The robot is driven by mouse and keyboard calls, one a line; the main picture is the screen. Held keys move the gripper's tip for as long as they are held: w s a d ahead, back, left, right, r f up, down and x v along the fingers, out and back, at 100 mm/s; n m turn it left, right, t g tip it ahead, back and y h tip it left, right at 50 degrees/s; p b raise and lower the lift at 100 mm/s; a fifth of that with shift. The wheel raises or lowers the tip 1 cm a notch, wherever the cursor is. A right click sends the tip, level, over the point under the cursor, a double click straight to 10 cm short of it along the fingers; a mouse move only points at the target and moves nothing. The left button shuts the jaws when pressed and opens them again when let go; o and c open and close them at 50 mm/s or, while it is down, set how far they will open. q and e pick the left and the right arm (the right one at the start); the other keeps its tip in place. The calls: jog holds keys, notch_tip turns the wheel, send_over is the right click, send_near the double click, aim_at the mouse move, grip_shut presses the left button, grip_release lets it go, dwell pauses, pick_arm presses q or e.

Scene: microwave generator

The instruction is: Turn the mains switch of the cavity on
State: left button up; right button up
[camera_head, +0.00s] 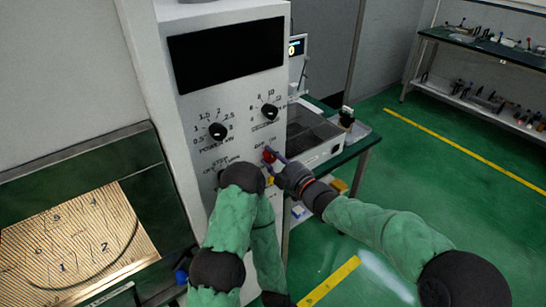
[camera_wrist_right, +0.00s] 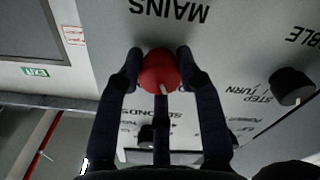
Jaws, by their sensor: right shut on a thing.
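My right gripper (camera_head: 276,163) is at the panel. In the right wrist view its fingers (camera_wrist_right: 159,68) are shut on the knob, one on each side. My left gripper does not show in either view.
Two black dials (camera_head: 218,131) (camera_head: 269,112) and a dark display (camera_head: 228,55) are above the switch. Another black knob (camera_wrist_right: 291,86) is near it in the wrist view. A green-topped table (camera_head: 355,146) with equipment stands at the right. Green floor is clear farther right.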

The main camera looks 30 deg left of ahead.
jog(key=m+p, duration=0.3)
jog(key=m, duration=0.3)
jog(key=m+p, duration=0.2)
jog(key=m, duration=0.1)
jog(key=shift+f+m+p, duration=0.15)
jog(key=shift+m+p, duration=0.35)
jog(key=shift+m, duration=0.5)
jog(key=shift+f, duration=0.1)
jog(key=o, duration=1.1)
jog(key=shift+o, duration=0.2)
jog(key=shift+d, duration=0.1)
jog(key=v, duration=1.2)
